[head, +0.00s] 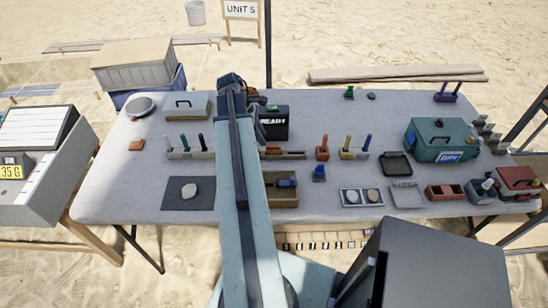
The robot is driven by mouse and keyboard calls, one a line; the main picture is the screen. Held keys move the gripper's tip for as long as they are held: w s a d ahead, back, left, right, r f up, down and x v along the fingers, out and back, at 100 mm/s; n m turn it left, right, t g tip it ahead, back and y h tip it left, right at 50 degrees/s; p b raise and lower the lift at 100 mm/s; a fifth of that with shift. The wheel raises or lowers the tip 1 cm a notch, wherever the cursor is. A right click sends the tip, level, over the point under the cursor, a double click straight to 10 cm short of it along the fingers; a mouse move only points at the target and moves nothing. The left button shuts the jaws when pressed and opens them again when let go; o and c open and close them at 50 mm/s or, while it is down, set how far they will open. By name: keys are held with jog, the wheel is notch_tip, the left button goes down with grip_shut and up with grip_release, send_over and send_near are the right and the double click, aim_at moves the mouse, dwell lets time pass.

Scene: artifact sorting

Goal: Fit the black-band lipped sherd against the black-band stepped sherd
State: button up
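My arm reaches over the middle of the table, with its dark wrist end (233,82) near the far edge. My gripper's fingertips cannot be made out there, so its opening and any load are unclear. I cannot surely pick out either black-band sherd at this size. A reddish-brown piece (271,151) lies in a low holder just right of my arm, partly hidden by it. Another small reddish-brown piece (136,145) lies alone at the table's left. No black band, lip or step can be read on either piece.
The grey table (120,190) also bears a black READY box (273,123), a wooden tray (284,201) beside my arm, a dark mat with a pale stone (189,191), a two-stone tray (361,197) and a green case (440,139). Bare surface shows at the back right.

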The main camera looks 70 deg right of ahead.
aim_at(275, 146)
jog(key=shift+s+d, duration=0.35)
jog(key=shift+s, duration=0.45)
jog(key=b+x, duration=0.2)
jog(key=x, duration=0.1)
jog(key=shift+a+b, duration=0.1)
jog(key=shift+b, duration=0.25)
jog(key=b+x, duration=0.4)
jog(key=x, duration=0.1)
jog(key=shift+s+d, duration=0.3)
jog(key=shift+d, duration=0.05)
jog(key=shift+r, duration=0.25)
grip_shut()
